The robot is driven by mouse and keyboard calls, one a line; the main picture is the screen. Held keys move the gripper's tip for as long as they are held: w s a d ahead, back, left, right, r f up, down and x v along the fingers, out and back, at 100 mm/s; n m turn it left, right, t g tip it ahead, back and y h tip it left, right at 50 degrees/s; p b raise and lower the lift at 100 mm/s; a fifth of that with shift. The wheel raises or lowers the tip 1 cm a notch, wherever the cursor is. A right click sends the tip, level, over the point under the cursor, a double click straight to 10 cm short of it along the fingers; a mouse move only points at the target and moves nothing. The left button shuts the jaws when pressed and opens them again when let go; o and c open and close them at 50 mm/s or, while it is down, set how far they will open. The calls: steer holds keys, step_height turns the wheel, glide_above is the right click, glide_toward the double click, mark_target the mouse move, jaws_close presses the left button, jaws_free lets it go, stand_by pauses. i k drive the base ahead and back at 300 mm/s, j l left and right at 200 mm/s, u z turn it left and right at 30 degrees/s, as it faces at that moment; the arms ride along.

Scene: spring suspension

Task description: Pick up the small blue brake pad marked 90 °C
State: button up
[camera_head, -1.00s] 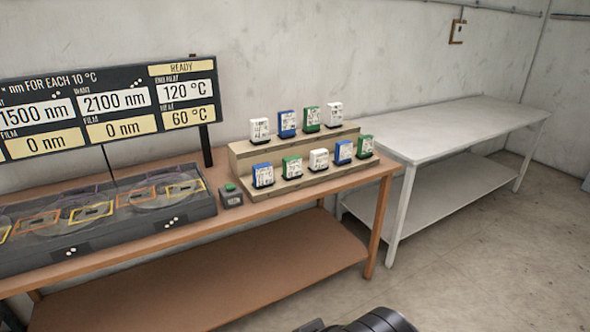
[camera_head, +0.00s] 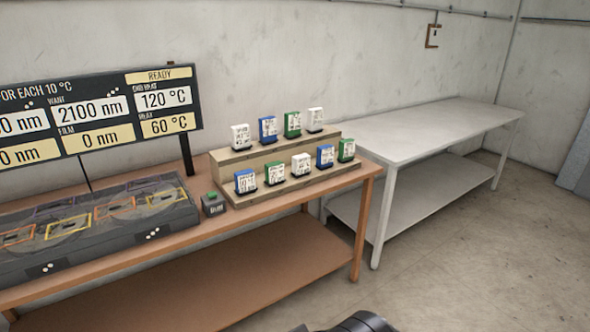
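Three small blue pads with white printed faces stand on a two-step wooden stand (camera_head: 232,163). One blue pad (camera_head: 268,129) is on the upper back step, second from the left. Another blue pad (camera_head: 245,181) is at the left end of the lower front step. A third blue pad (camera_head: 325,156) is on the front step, second from the right. The print on their faces is too small to read, so I cannot tell which is marked 90 °C. My gripper is not in view; only a dark part of my arm shows at the bottom edge.
Green pads (camera_head: 292,124) and white pads (camera_head: 301,164) stand among the blue ones. The stand is on a brown table (camera_head: 290,205). A small box with a green button (camera_head: 213,204), a dark tray (camera_head: 100,246) and a display board (camera_head: 90,112) are left. A grey table (camera_head: 420,128) is right.

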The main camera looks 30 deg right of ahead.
mark_target(245, 179)
steer(key=i+j, duration=0.1)
steer(key=i, duration=1.95)
steer(key=l+z, duration=0.05)
steer(key=l, duration=0.05)
